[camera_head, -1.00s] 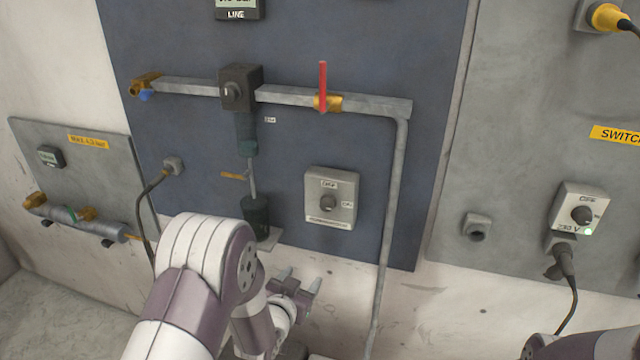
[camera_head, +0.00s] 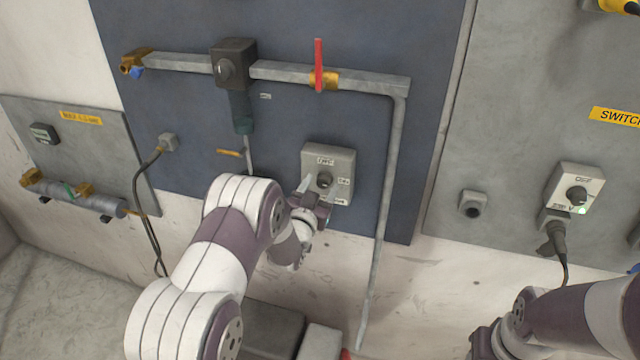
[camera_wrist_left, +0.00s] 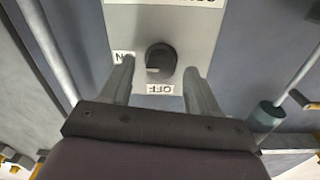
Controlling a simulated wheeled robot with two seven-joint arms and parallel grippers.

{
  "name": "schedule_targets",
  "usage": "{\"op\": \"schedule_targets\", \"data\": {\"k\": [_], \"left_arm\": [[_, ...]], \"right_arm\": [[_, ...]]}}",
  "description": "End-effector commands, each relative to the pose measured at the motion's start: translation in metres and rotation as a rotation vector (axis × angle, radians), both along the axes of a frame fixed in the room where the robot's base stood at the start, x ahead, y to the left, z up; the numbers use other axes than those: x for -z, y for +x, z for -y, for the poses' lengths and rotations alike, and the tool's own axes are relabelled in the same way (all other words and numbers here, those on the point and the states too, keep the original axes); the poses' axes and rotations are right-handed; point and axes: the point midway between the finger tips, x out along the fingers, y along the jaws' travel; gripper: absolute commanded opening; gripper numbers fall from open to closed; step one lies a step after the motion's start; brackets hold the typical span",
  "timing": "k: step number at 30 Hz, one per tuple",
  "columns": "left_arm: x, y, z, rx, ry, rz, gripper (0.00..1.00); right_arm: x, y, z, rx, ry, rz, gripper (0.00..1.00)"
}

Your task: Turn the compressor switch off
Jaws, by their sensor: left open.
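The compressor switch is a light grey box (camera_head: 341,160) on the blue panel with a dark round knob (camera_head: 323,180). In the left wrist view the box shows upside down, with its knob (camera_wrist_left: 161,58) between my fingers. A pale mark on the knob points left, toward the ON label (camera_wrist_left: 123,57). The OFF label (camera_wrist_left: 160,89) is below the knob there. My left gripper (camera_head: 318,191) is open in front of the box, one finger on each side of the knob. I cannot tell whether the fingers touch it.
A grey pipe (camera_head: 385,200) runs down right of the switch box. A red-handled valve (camera_head: 319,65) is above. Another switch box (camera_head: 575,190) with a green light and plugged cable is on the right panel. My right arm is at the lower right.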

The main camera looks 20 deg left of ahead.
Motion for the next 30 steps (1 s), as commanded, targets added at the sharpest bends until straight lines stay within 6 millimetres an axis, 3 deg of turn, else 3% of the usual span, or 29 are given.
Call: {"op": "schedule_targets", "data": {"k": [8,14,23,30], "left_arm": [[0.0,0.003,0.0,0.0,0.0,0.0,0.61],[0.0,0.003,0.0,0.0,0.0,0.0,0.05],[0.001,0.003,0.0,0.0,-0.025,0.0,0.05],[0.004,0.003,0.0,0.0,-0.15,-0.003,0.05]], "right_arm": [[0.0,0.0,0.0,0.0,0.0,0.0,0.43],[0.0,0.0,0.0,0.0,0.0,0.0,0.43],[0.004,0.0,0.0,0.0,0.0,0.0,0.43],[0.021,0.0,0.0,0.0,0.0,0.0,0.43]]}}
